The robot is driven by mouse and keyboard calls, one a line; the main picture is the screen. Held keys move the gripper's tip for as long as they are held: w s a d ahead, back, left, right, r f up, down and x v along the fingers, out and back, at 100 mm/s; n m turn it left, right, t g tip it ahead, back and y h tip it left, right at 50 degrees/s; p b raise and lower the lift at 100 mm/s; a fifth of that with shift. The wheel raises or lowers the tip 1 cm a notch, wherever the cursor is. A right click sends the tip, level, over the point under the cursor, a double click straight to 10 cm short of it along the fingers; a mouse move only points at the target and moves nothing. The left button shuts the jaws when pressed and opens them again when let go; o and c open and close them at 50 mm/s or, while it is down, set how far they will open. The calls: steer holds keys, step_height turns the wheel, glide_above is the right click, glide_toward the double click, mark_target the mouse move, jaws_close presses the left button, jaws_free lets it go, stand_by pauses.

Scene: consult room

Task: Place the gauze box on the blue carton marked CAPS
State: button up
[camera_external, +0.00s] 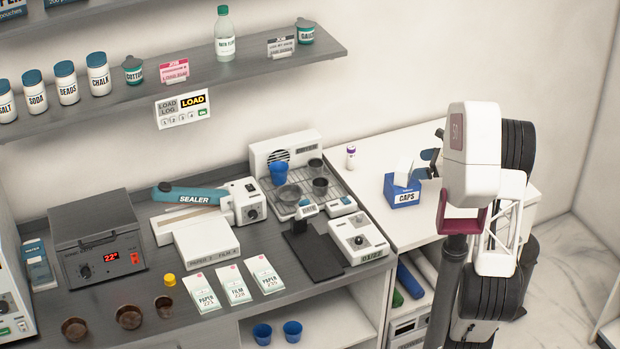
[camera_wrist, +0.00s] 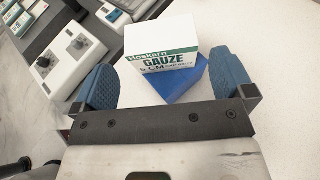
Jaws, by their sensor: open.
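The gauze box (camera_wrist: 162,45), white with a green band and the word GAUZE, rests on the blue carton (camera_wrist: 180,84) in the wrist view. In the external view the white gauze box (camera_external: 403,171) sits on top of the blue carton marked CAPS (camera_external: 404,198), on the white counter. My gripper (camera_wrist: 165,82) is open, with one blue fingertip on each side of the gauze box and gaps between them and the box. In the external view my gripper (camera_external: 430,164) is beside the box, partly hidden by my arm.
The grey bench (camera_external: 150,300) to the left holds a sealer, a rack with cups and several paper packs. Bare white counter surrounds the carton.

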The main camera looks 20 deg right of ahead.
steer(key=shift+s+d+r, duration=0.15)
steer(key=shift+s+d, duration=0.1)
steer(key=shift+a, duration=0.1)
stand_by(0.5)
steer(key=s+a+r+n+g+h, duration=0.1)
steer(key=s+a+r+n+g, duration=0.15)
steer(key=s+a+n, duration=0.4)
steer(key=s+a+r+n+g+h, duration=0.2)
steer(key=s+a+n+g, duration=0.3)
steer(key=a, duration=0.3)
steer(key=s+a+r+n+h, duration=0.1)
steer(key=s+n+h, duration=0.2)
steer(key=s+n, duration=0.4)
steer(key=s+a+r+n+h, duration=0.1)
steer(key=s+n+h, duration=0.2)
steer(key=s+n, duration=0.4)
steer(key=shift+s+a+r+n+h, duration=0.3)
steer(key=shift+a+r+n+h, duration=0.1)
steer(key=shift+n, duration=0.25)
